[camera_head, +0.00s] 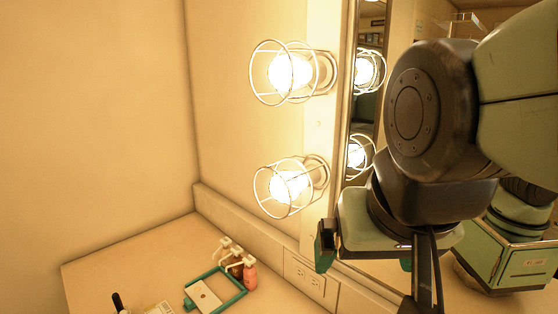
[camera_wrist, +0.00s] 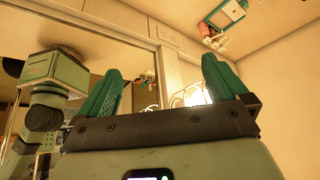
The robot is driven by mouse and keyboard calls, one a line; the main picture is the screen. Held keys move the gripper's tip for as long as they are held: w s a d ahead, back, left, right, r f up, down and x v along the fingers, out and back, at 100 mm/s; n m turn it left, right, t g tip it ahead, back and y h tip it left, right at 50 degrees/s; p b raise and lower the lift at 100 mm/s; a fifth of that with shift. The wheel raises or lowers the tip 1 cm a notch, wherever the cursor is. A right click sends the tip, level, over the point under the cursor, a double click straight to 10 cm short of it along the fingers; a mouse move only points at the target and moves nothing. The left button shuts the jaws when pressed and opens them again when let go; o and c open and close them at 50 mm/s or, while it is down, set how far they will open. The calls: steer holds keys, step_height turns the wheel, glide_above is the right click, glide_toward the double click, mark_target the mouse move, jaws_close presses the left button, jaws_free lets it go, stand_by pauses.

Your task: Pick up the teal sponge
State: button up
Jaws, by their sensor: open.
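I cannot make out a teal sponge for certain in either view. On the counter in the head view lies a teal-edged rectangular object (camera_head: 238,296) with a pale flat piece inside its outline. It also shows, small, at the top of the wrist view (camera_wrist: 223,17). My gripper (camera_head: 365,266) is in front of the mirror, to the right of this object and apart from it. In the wrist view my gripper (camera_wrist: 162,63) has its two teal fingers spread wide with nothing between them.
Small pump bottles (camera_head: 249,274) stand beside the teal-edged object. A dark upright item (camera_head: 119,303) is at the front left. Caged lit bulbs (camera_head: 287,187) stick out from the wall beside the mirror (camera_head: 365,105). An outlet (camera_head: 307,277) is below. The counter's back left (camera_head: 140,255) is clear.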

steer(key=shift+s+d+r, duration=0.2)
steer(key=shift+s, duration=0.25)
steer(key=shift+s+d+r, duration=0.15)
steer(key=shift+s+r, duration=0.05)
steer(key=shift+s, duration=0.2)
steer(key=shift+s+d+r+n, duration=0.1)
steer(key=shift+s+r+n, duration=0.05)
steer(key=shift+s+n, duration=0.2)
steer(key=shift+c, duration=1.1)
steer(key=shift+s, duration=0.15)
steer(key=c, duration=0.4)
